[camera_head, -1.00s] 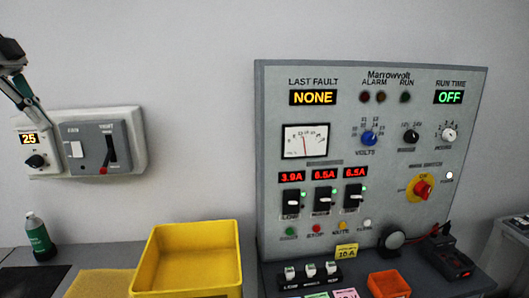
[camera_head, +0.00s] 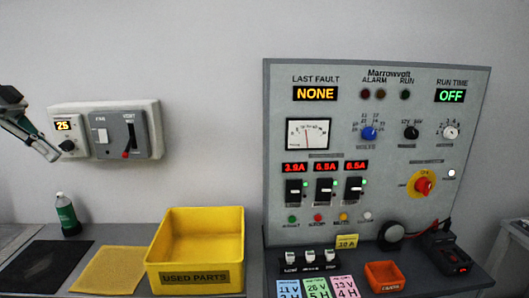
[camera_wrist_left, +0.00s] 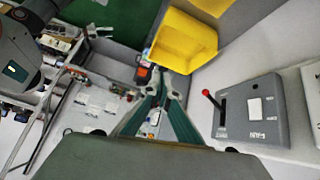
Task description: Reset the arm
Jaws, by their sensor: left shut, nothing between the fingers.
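My left gripper (camera_head: 52,152) shows at the left edge of the head view, in front of the wall and just left of the small wall panel (camera_head: 155,128). It is shut and empty. In the left wrist view its fingers (camera_wrist_left: 160,82) come together, with nothing held. In that view the grey fan box (camera_wrist_left: 252,112) with its red-tipped lever (camera_wrist_left: 207,94) is to the right, apart from the fingers. In the head view the lever's red tip (camera_head: 125,155) is at the bottom of its slot. My right gripper is not in view.
A yellow used-parts bin (camera_head: 195,277), a green bottle (camera_head: 67,215) and dark and yellow mats stand on the bench. The large Marrowvolt panel (camera_head: 345,215) fills the right side. An orange tray (camera_head: 385,277) and a meter (camera_head: 447,255) lie before it. The wall between the panels is clear.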

